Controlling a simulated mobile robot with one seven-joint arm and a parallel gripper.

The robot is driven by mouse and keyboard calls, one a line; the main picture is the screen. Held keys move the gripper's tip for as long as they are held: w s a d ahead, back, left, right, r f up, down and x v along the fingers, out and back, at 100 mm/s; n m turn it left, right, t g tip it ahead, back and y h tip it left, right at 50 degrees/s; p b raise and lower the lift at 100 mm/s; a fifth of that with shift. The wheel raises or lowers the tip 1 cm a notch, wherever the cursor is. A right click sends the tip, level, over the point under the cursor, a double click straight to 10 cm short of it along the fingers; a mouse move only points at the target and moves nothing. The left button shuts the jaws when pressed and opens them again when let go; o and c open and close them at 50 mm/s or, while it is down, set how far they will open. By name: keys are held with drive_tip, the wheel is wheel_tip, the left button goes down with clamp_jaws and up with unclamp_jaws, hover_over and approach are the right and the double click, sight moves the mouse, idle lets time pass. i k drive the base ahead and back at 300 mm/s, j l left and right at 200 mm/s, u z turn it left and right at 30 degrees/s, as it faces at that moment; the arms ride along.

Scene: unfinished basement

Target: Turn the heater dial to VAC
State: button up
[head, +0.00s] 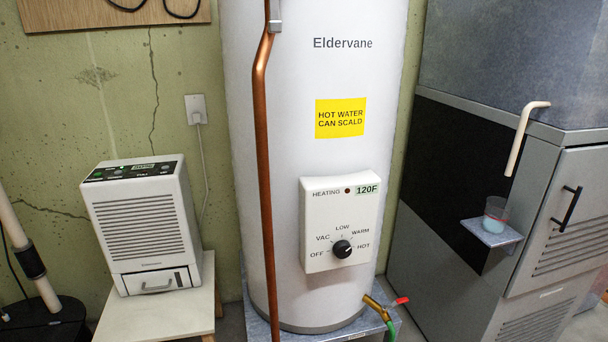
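The heater dial (341,249) is a round black knob on a white control panel (318,262) on the front of the tall white water heater (290,130). Labels run around it: OFF, VAC (323,238), LOW, WARM and HOT. The knob's pale mark is small and seems to point right, towards HOT. Above it, the panel has the word HEATING, a dark red lamp (347,191) and a display (367,190) reading 120F. My gripper is not in view.
A copper pipe (261,130) runs down the heater left of the panel. A brass drain valve (377,307) with a red handle sticks out below right. A dehumidifier (145,225) stands on a low table at left; a grey cabinet (440,230) with a cup shelf is at right.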

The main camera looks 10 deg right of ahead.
sight(342, 250)
drive_tip(key=k+l, duration=0.1)
drive_tip(key=l, duration=1.2)
drive_tip(key=k, duration=0.05)
